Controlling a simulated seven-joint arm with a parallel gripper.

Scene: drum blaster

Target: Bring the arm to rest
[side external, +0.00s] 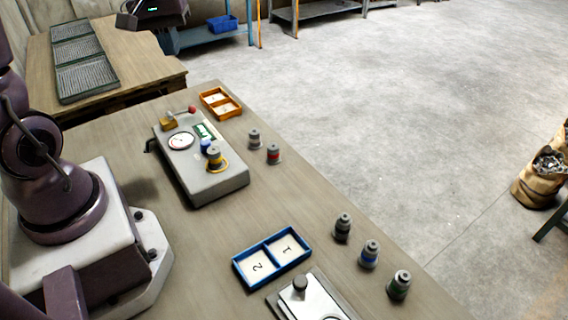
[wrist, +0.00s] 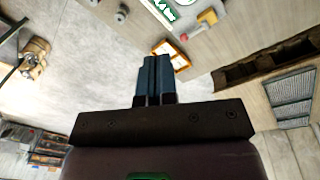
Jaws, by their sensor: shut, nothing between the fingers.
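My gripper (wrist: 154,60) shows in the wrist view with its two dark blue fingers side by side and shut, nothing between them. It is in the air, clear of the workbench (side external: 330,290). In the side external view a dark part of my arm with a green light is at the top left, and the fingers are hard to make out there. My arm's base stands at the left of the bench.
A grey machine (side external: 215,185) with a gauge and red-knobbed lever (side external: 191,110) stands on the bench. Around it are an orange tray (side external: 235,115), a blue tray (side external: 236,264), a silver plate (side external: 320,300) and several small grey cylinders (side external: 342,228). The floor beyond is open.

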